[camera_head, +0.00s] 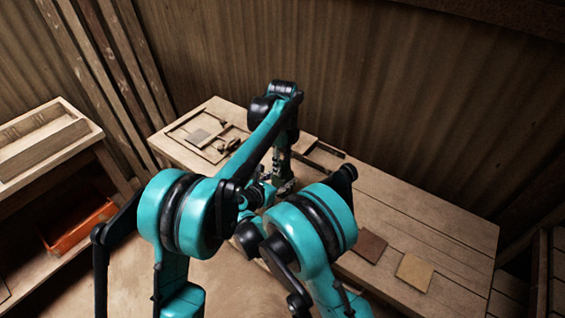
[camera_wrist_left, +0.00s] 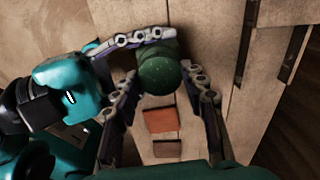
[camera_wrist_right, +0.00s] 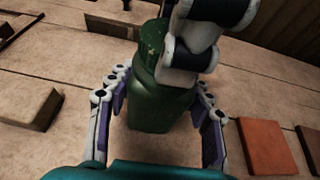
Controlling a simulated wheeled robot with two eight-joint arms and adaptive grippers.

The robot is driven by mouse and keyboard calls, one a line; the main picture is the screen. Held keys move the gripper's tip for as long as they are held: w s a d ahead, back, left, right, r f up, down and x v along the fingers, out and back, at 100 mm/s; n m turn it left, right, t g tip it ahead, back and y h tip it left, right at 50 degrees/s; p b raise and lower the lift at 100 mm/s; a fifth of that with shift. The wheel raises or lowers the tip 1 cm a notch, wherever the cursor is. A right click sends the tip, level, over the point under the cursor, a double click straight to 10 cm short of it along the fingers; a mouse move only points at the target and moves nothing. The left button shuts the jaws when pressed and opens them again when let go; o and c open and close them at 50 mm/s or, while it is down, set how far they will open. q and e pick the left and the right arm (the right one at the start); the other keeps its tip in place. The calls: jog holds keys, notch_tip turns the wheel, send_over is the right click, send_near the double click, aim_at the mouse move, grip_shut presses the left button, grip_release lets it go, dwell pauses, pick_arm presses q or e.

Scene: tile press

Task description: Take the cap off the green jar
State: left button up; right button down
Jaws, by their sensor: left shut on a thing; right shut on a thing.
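The green jar (camera_wrist_right: 160,108) stands upright on the wooden table in the right wrist view. Its speckled green cap (camera_wrist_right: 152,42) is partly hidden by a white and black finger of my left gripper. My right gripper (camera_wrist_right: 160,88) has its fingers on either side of the jar body and is shut on it. In the left wrist view, the round green cap (camera_wrist_left: 157,76) is seen from above between the fingers of my left gripper (camera_wrist_left: 160,80), which is shut on it. In the head view my arms hide most of the jar.
A reddish-brown tile (camera_head: 369,245) and a yellowish tile (camera_head: 414,272) lie on the table (camera_head: 440,225), whose right part is otherwise clear. A wooden frame with a grey tile (camera_head: 199,135) lies at the back left. A side bench (camera_head: 45,150) with an orange bin (camera_head: 78,232) stands at left.

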pick_arm(q)
jog(key=n, duration=1.9)
jog(key=shift+n, duration=0.3)
jog(key=n, duration=1.2)
jog(key=shift+r, duration=0.1)
jog(key=n, duration=1.2)
jog(key=shift+n, duration=0.3)
